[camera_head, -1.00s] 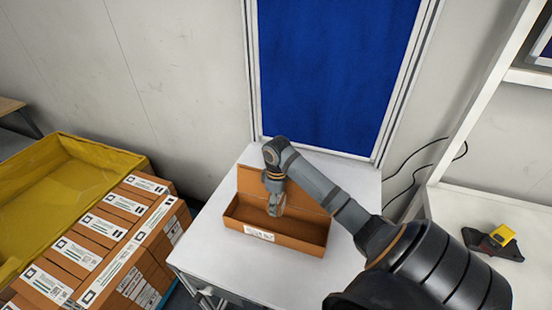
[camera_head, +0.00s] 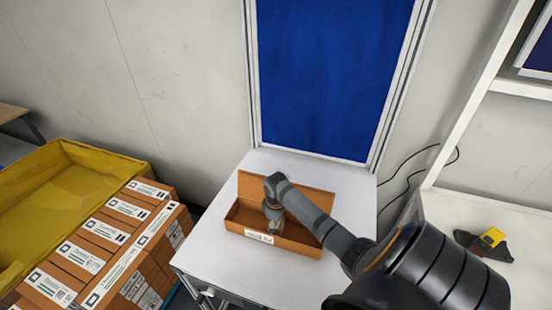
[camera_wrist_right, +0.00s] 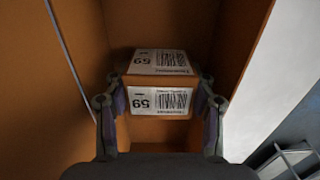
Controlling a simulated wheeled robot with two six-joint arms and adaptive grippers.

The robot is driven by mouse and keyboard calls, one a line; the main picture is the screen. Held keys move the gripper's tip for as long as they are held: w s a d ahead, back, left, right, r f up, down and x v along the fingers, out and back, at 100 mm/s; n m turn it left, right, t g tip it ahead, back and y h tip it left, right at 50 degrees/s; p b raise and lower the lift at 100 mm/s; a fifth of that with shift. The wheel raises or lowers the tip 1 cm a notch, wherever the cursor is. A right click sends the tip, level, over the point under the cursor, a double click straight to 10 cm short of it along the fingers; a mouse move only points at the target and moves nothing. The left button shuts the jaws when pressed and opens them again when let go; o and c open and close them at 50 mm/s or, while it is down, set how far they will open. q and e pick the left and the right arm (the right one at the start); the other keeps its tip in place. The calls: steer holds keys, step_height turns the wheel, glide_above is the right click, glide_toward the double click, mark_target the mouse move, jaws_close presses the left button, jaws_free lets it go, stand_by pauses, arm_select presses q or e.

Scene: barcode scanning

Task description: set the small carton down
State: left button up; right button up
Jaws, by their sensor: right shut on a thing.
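The small carton is brown with white barcode labels reading 59. In the right wrist view the small carton (camera_wrist_right: 160,117) sits between the two fingers of my right gripper (camera_wrist_right: 160,105), which is shut on it. In the head view my right gripper (camera_head: 274,222) points down into the open brown box (camera_head: 298,243) on the white table. The carton is mostly hidden there by the gripper. The box walls show on both sides of the carton in the wrist view. I cannot tell whether the carton touches the box floor. My left gripper is not in view.
The white table (camera_head: 215,262) has free room around the box. A blue panel (camera_head: 330,75) stands behind it. At left are a yellow bin (camera_head: 110,160) and stacked labelled cartons (camera_head: 103,228). A black and yellow scanner (camera_head: 490,240) lies on the right shelf.

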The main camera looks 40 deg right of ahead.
steer(key=shift+f, duration=0.15)
steer(key=o, duration=1)
steer(key=shift+d, duration=0.1)
steer(key=shift+r, duration=0.6)
step_height(320, 180, up, 10)
steer(key=b, duration=0.3)
steer(key=shift+r, duration=0.6)
